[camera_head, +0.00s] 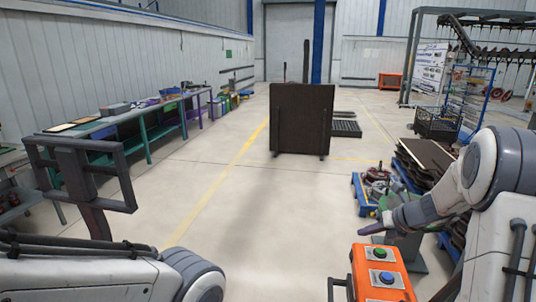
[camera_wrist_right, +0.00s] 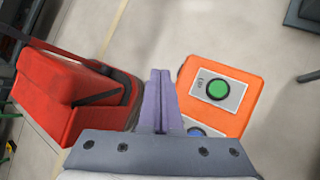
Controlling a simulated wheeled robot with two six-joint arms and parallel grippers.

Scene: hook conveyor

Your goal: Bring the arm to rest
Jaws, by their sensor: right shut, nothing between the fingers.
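My right gripper (camera_head: 372,229) hangs in the air above and behind the orange button box in the head view. In the right wrist view its purple fingers (camera_wrist_right: 160,100) are pressed together with nothing between them. The orange button box (camera_head: 381,268) carries a green button (camera_head: 380,253) and a blue button (camera_head: 387,277). The box also shows in the right wrist view (camera_wrist_right: 240,108), right of the fingers, with its green button (camera_wrist_right: 218,89) in full view and the blue one partly hidden.
A red object (camera_wrist_right: 60,95) is left of the fingers in the wrist view. A dark panel cart (camera_head: 302,118) stands mid-floor. Workbenches (camera_head: 130,121) line the left wall. Stacked dark boards (camera_head: 428,153) and a blue pallet (camera_head: 362,193) are at right. The centre floor is clear.

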